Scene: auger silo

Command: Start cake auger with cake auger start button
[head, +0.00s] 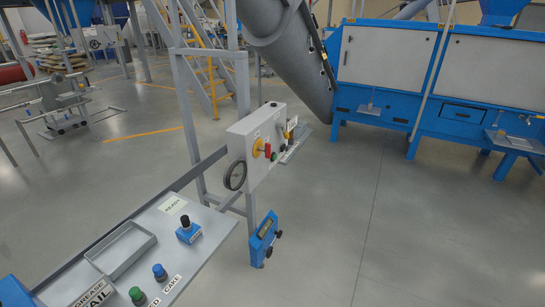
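A large grey inclined tube (290,60), which looks like an auger, runs down from the top middle toward the floor by the blue machine. A light grey control box (258,145) on a metal frame has a red and yellow rotary switch (262,149), a green button (274,156) and other small controls on its face. Their labels are too small to read, so I cannot tell which is the cake auger start button. Neither of my grippers is in view.
A grey shelf (205,245) in front holds an empty tray (122,250), a blue block with a black knob (188,230), and green (137,295) and blue (160,271) knobbed pieces near a "CAKE" label. A blue device (264,240) is below the box. Floor at right is clear.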

